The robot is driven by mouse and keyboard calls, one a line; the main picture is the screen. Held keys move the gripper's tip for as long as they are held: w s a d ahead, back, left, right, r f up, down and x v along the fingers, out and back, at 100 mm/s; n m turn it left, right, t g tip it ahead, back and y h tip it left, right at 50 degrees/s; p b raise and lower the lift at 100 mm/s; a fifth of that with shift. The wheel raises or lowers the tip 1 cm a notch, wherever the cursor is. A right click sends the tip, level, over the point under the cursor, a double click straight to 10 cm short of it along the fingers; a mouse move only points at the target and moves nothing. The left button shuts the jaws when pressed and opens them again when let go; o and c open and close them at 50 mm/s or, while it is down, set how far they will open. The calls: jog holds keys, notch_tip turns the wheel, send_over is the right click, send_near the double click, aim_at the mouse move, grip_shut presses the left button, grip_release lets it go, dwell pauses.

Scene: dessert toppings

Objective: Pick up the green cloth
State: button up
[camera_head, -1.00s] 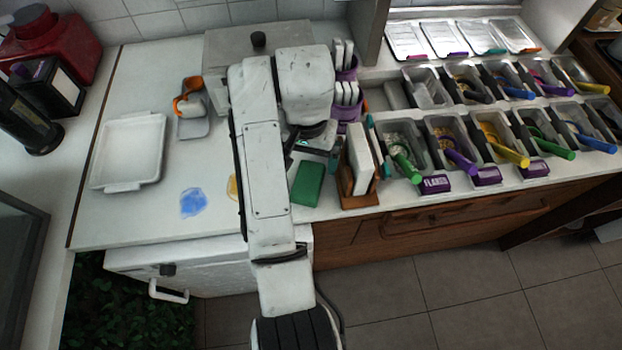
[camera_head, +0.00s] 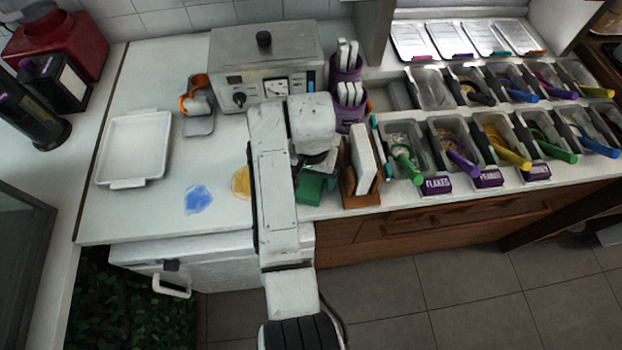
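The green cloth (camera_head: 309,190) is a small flat green piece on the white counter, left of the wooden holder. My arm and wrist partly cover it from above. My gripper (camera_head: 311,172) is at the cloth's far edge, small and largely hidden under my wrist. I cannot tell whether its fingers are open or shut, or whether they touch the cloth.
A wooden holder with a white block (camera_head: 361,159) stands close right of the cloth. A control box with knobs (camera_head: 265,75) is behind. Blue (camera_head: 198,199) and yellow (camera_head: 241,183) patches and a white tray (camera_head: 133,148) lie left. Topping tubs (camera_head: 407,143) fill the right.

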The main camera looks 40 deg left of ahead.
aim_at(310, 184)
jog(key=c, duration=1.1)
jog(key=shift+o, duration=0.2)
jog(key=shift+r, duration=0.1)
jog(key=shift+r+p, duration=0.7)
jog(key=shift+p, duration=0.2)
jog(key=r+p, duration=0.1)
jog(key=p, duration=0.1)
jog(key=s+r+p, duration=0.1)
jog(key=r+p, duration=0.1)
jog(key=d+r+p, duration=0.1)
jog(key=p, duration=0.1)
jog(key=shift+s+r, duration=0.15)
jog(key=shift+s, duration=0.1)
jog(key=s+d+r, duration=0.6)
jog(key=s+r, duration=0.1)
jog(key=s, duration=0.3)
jog(key=shift+s+d+b, duration=0.2)
jog(key=shift+s+b, duration=0.05)
jog(key=shift+b, duration=0.1)
jog(key=shift+r, duration=0.1)
